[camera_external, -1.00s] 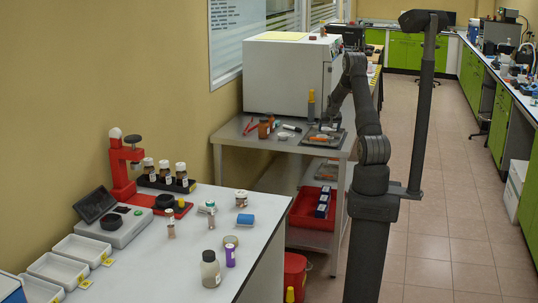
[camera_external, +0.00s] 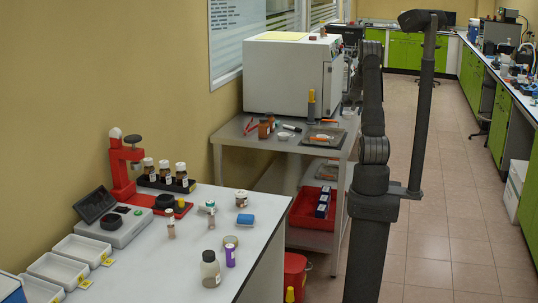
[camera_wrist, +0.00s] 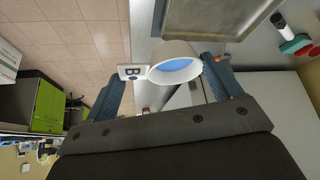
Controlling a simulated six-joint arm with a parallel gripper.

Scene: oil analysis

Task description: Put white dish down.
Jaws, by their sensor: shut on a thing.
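The white dish (camera_wrist: 190,52) shows in the wrist view, with a blue inside and a white tag marked "B" (camera_wrist: 132,72) at its left side. My gripper (camera_wrist: 165,82) is shut on it, with one blue-grey finger on each side. The dish appears above the bench edge, close to a grey metal tray (camera_wrist: 222,25); I cannot tell its exact height. In the external view my arm hides my gripper, and I cannot make out the held dish clearly.
A red bin (camera_external: 300,243) sits below. The near white table (camera_external: 185,250) carries bottles and white trays.

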